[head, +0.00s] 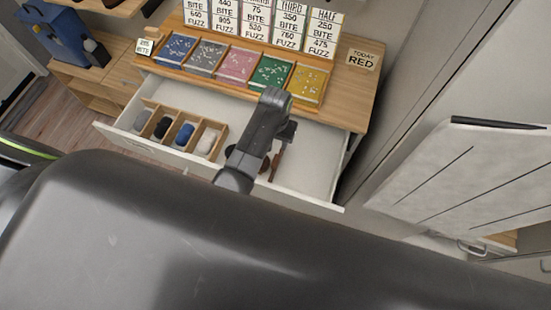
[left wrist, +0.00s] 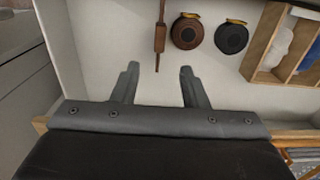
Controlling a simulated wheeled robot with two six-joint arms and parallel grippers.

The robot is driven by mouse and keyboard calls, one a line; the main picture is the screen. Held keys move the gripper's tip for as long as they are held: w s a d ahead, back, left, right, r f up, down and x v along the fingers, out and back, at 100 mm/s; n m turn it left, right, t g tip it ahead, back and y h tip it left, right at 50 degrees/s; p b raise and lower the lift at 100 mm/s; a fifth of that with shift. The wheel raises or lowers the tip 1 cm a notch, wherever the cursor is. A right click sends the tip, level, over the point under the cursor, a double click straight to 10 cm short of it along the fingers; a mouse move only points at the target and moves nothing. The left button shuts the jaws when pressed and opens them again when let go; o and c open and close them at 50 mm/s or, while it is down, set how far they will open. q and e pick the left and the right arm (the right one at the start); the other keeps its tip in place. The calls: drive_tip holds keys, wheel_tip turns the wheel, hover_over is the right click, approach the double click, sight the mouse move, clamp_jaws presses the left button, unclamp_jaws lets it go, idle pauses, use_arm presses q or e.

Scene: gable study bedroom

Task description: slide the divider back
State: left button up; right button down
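The wooden divider (head: 207,122) is a tray with several compartments standing in the left part of the open drawer (head: 312,160). One end of the divider (left wrist: 262,42) shows at the right edge of the left wrist view. My left gripper (head: 286,131) is over the drawer, to the right of the divider and apart from it. In the left wrist view its two fingers (left wrist: 160,75) are spread with nothing between them. My right gripper is not in view.
A brown round item (left wrist: 188,32), a black round item (left wrist: 231,38) and a brown stick-like item (left wrist: 160,32) lie in the drawer between gripper and divider. The drawer's right end is bare.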

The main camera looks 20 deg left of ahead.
use_arm(q)
hover_over(275, 160)
wheel_tip(275, 160, down, 6)
drive_tip(key=shift+r, duration=0.1)
wheel_tip(275, 160, down, 8)
drive_tip(key=b, duration=0.9)
drive_tip(key=shift+b, duration=0.3)
drive_tip(key=shift+c, duration=0.3)
clamp_jaws()
